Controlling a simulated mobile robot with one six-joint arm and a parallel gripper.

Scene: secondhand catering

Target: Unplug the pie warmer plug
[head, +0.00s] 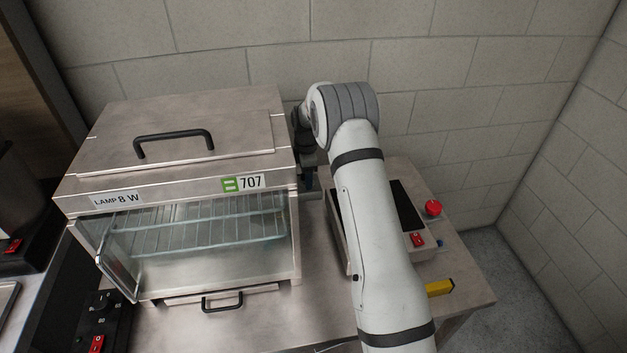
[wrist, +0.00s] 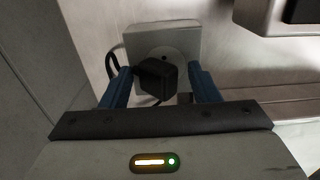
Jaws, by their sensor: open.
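The pie warmer (head: 180,160) is a steel cabinet with a glass front and a 707 label, on the left of the bench. In the wrist view a black plug (wrist: 154,78) sits in a pale square socket box (wrist: 178,42) with a round face. A dark cable (wrist: 112,58) curves at the left of the box. My gripper (wrist: 160,88) is open, one blue finger on each side of the plug, with gaps visible. In the head view my gripper (head: 309,182) is at the warmer's right side, mostly hidden by my arm; the plug is hidden there.
To the right, partly behind my arm, is a device with a dark top (head: 408,206) and a red switch. A red round button (head: 433,208) and a yellow object (head: 440,288) lie near the bench's right edge. A block wall (head: 450,90) stands behind.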

